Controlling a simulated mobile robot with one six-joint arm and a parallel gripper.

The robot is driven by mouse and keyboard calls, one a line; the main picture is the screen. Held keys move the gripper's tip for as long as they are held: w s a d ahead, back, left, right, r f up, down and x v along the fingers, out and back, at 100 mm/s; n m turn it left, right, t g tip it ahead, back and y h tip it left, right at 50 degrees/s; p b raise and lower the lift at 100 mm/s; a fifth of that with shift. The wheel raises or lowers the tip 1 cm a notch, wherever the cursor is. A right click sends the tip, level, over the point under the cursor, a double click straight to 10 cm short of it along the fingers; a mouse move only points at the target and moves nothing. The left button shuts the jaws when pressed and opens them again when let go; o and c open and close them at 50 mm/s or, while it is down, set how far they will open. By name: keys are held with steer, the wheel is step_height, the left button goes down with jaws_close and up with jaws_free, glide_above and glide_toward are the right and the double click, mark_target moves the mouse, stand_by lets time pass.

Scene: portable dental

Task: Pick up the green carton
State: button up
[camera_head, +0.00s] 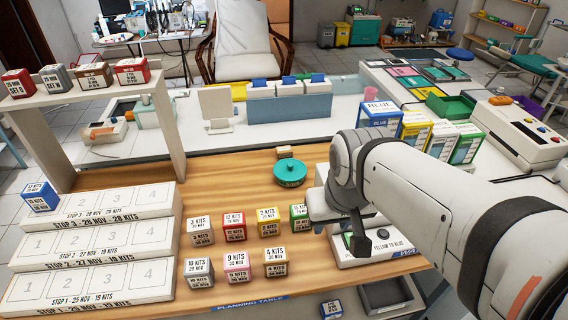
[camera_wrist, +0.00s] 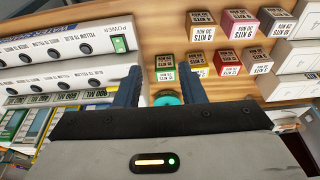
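The green carton (camera_head: 299,216) stands on the wooden table at the right end of the back row of small cartons, partly hidden by my gripper in the head view. In the wrist view the green carton (camera_wrist: 165,68) shows beyond and between the two blue fingertips. My gripper (camera_wrist: 160,84) is open, with its fingers spread apart and nothing held between them. In the head view my gripper (camera_head: 338,234) is just right of the carton, above the table. I cannot tell whether a finger touches the carton.
Yellow (camera_head: 267,222), red (camera_head: 234,226) and several other cartons stand close to the left and in front. A teal round pot (camera_head: 289,174) is behind. A white control box (camera_head: 378,246) is at right. White stepped racks (camera_head: 95,240) stand at left, one holding a blue carton (camera_head: 40,197).

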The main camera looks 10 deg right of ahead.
steer(key=shift+o, duration=0.4)
steer(key=shift+a, duration=0.1)
steer(key=shift+o, duration=0.7)
steer(key=shift+w+a+f, duration=0.1)
steer(key=o, duration=0.5)
steer(key=w+f+m+b, duration=0.1)
steer(key=w+m+b, duration=0.1)
steer(key=w+f+m+g+b, duration=0.1)
steer(key=shift+w+d+f+h+b, duration=0.25)
steer(key=shift+d+f+h+b, duration=0.05)
steer(key=shift+d+f+h, duration=0.1)
steer(key=shift+c, duration=0.2)
steer(key=m+g+h+b, duration=0.2)
steer(key=m+h+b, duration=0.3)
steer(key=m+b, duration=0.75)
glide_toward(300, 209)
step_height(300, 209, down, 3)
steer(key=d+m+p, duration=0.1)
steer(key=m+p, duration=0.1)
steer(key=shift+d+x, duration=0.1)
steer(key=shift+x, duration=1.9)
steer(key=shift+d+x, duration=0.15)
steer(key=shift+x, duration=1.85)
